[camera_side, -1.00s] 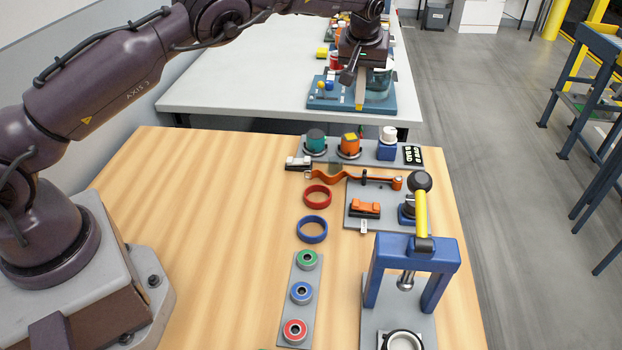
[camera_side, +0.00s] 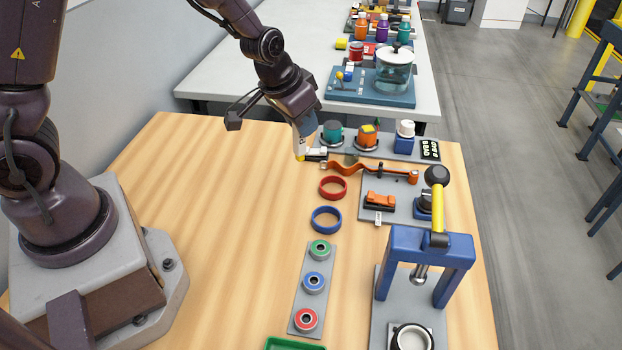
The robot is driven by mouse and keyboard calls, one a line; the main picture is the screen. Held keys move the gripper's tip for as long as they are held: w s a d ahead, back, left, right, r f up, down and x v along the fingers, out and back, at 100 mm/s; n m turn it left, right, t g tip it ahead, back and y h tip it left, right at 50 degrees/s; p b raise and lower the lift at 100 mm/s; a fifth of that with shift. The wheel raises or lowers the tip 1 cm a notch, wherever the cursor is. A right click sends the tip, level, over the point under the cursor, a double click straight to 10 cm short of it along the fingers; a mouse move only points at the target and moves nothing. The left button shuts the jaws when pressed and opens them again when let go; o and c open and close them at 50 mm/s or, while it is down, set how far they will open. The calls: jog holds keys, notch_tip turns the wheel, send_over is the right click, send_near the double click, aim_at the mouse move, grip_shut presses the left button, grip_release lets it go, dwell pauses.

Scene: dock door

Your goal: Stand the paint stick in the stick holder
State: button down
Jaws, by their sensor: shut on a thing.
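My gripper (camera_side: 300,122) is over the far part of the wooden table and is shut on the paint stick (camera_side: 299,147). The stick is pale, points down from the jaws and ends in a yellow tip. Its lower end is just left of a small black-and-white block (camera_side: 317,153) at the left end of the orange lever. I cannot tell if the tip touches the block or the table. The upper part of the stick is hidden by the gripper. I cannot make out for certain which thing is the stick holder.
A grey panel with a teal knob (camera_side: 331,132) and an orange knob (camera_side: 367,136) stands right of my gripper. An orange curved lever (camera_side: 375,172), red ring (camera_side: 333,187) and blue ring (camera_side: 326,219) are nearer. A blue press (camera_side: 430,246) stands at front right.

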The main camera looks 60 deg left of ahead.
jog(key=s+d+r, duration=0.2)
jog(key=s, duration=0.2)
jog(key=w+a+f+n+g+y, duration=0.1)
jog(key=w+a+n+y, duration=0.1)
jog(key=w+n, duration=0.35)
jog(key=w+a+f+n+y, duration=0.1)
jog(key=w+a+n, duration=0.15)
jog(key=w, duration=0.65)
jog(key=shift+n, duration=0.3)
jog(key=shift+w+a+f, duration=0.1)
jog(key=shift+w+f, duration=0.75)
jog(key=shift+f, duration=0.7)
jog(key=shift+w+d+f, duration=0.1)
jog(key=shift+w+f, duration=0.7)
jog(key=shift+f, duration=0.75)
jog(key=shift+w+a+f, duration=0.1)
jog(key=shift+w+f, duration=0.75)
jog(key=shift+f, duration=0.7)
jog(key=shift+f, duration=0.1)
